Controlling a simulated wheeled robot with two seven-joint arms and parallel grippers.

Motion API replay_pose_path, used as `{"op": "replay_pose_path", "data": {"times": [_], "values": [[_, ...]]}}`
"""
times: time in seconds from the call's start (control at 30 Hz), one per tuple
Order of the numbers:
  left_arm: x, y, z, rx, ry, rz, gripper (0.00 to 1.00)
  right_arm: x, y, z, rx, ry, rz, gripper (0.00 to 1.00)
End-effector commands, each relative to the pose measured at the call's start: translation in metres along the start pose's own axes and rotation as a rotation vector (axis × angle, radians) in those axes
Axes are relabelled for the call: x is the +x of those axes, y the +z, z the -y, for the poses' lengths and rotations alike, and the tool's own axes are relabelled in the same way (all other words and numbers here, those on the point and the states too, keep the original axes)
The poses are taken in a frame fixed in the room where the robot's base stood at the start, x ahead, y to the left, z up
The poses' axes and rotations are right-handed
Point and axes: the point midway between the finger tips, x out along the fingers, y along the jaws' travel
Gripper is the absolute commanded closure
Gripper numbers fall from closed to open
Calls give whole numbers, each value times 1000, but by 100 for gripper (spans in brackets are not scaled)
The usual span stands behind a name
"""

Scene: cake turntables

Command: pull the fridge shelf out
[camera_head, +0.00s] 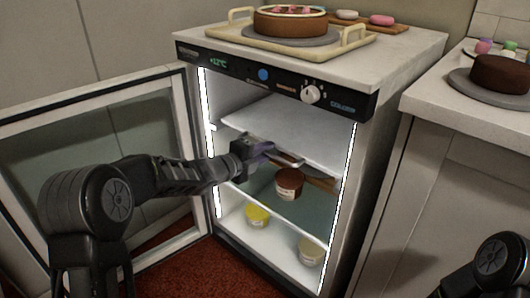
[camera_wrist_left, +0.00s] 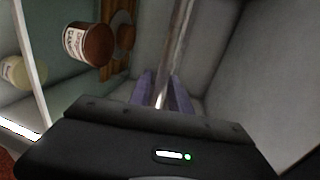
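The fridge (camera_head: 270,84) stands with its door open to the left. Its upper shelf (camera_head: 290,126) is a pale, empty panel inside the lit cabinet. My left gripper (camera_head: 268,151) reaches in at the front edge of this shelf. In the left wrist view, the two purplish fingers of my left gripper (camera_wrist_left: 162,94) stand close together on either side of the shelf's edge (camera_wrist_left: 178,42), seemingly shut on it. The exact contact is partly hidden by the gripper body. My right gripper is out of view; only part of my right arm shows at the lower right.
Below are a brown jar (camera_head: 289,183), a wooden board (camera_head: 322,181), a yellow tub (camera_head: 257,215) and a cream tub (camera_head: 310,251). A cake tray (camera_head: 352,37) is on top. A counter (camera_head: 450,103) stands at right.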

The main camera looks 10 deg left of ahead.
Motion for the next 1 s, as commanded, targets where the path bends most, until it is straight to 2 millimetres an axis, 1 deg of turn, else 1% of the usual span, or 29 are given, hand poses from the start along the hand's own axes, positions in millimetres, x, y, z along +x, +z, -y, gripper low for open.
{"op": "replay_pose_path", "data": {"times": [0.03,0.27,1.0], "values": [[0,0,0,0,0,0,81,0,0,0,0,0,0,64],[0,0,0,0,0,0,100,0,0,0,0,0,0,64],[0,0,0,0,1,0,100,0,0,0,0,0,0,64]]}}
